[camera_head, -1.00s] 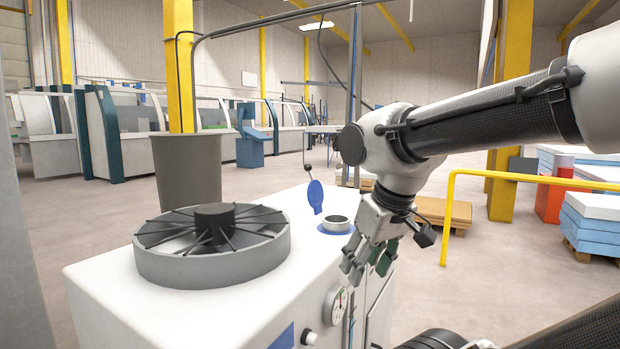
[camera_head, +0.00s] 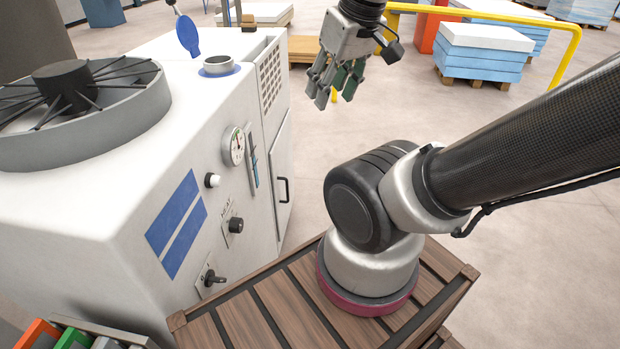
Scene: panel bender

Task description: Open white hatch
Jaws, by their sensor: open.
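The white hatch (camera_head: 281,205) is a narrow upright panel on the right-hand side face of the white machine (camera_head: 120,220). It has a small black handle (camera_head: 285,188) and looks closed. My gripper (camera_head: 333,92) points down with its grey and green fingers apart and nothing between them. In the picture it is above and to the right of the hatch and handle, apart from them. How far it is in depth is hard to tell.
A gauge (camera_head: 235,146), knobs and a vent grille (camera_head: 270,78) are on the machine. A grey fan (camera_head: 75,105) and a blue-lidded filler opening (camera_head: 218,65) are on top. A yellow rail (camera_head: 500,18) and blue-white stacks (camera_head: 484,55) stand behind.

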